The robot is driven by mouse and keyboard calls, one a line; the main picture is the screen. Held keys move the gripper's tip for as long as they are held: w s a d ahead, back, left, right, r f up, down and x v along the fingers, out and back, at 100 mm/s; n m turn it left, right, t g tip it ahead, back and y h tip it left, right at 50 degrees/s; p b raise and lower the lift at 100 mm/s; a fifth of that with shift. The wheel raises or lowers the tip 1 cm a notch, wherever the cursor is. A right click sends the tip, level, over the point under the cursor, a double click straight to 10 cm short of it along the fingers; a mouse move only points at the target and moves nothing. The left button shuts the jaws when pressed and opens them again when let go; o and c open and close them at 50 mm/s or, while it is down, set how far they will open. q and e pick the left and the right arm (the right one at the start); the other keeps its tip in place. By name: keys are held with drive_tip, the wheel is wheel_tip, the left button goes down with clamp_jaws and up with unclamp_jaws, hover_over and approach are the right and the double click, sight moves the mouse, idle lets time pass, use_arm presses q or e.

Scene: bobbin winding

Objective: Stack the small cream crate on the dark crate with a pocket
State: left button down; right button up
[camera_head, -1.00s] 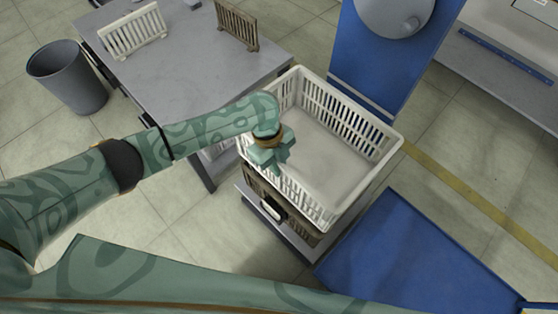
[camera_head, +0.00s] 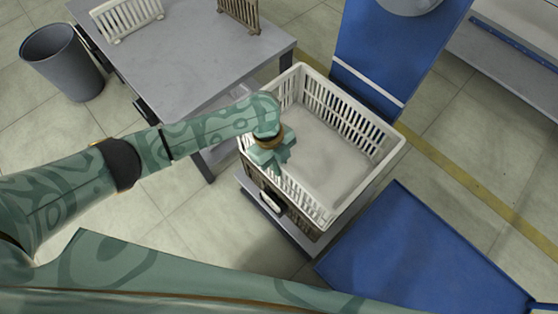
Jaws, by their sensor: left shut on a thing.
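The small cream crate (camera_head: 338,168) is an open, slatted box right of centre, roughly level. My left gripper (camera_head: 270,160) is shut on the rim of its left wall, fingers pointing down. The dark crate (camera_head: 297,218) is directly below the cream one and mostly hidden by it. Only a strip of its near left side shows, with a pale pocket (camera_head: 270,202) on it. The cream crate looks close over the dark crate; I cannot tell whether they touch. My right gripper is out of view.
The dark crate stands on a low grey base (camera_head: 262,213). A grey table (camera_head: 200,60) behind left carries a cream rack (camera_head: 128,18) and a brown rack (camera_head: 238,12). A grey bin (camera_head: 65,62) stands at left. Blue panels (camera_head: 415,260) lie close on the right.

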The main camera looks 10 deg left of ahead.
use_arm(q)
drive_tip(key=x, duration=0.1)
drive_tip(key=b+x, duration=0.1)
drive_tip(key=shift+w+a+f, duration=0.1)
drive_tip(key=shift+w+f, duration=0.1)
drive_tip(key=shift+f, duration=0.2)
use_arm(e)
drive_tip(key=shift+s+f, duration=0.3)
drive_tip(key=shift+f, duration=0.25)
use_arm(q)
drive_tip(key=shift+f, duration=0.15)
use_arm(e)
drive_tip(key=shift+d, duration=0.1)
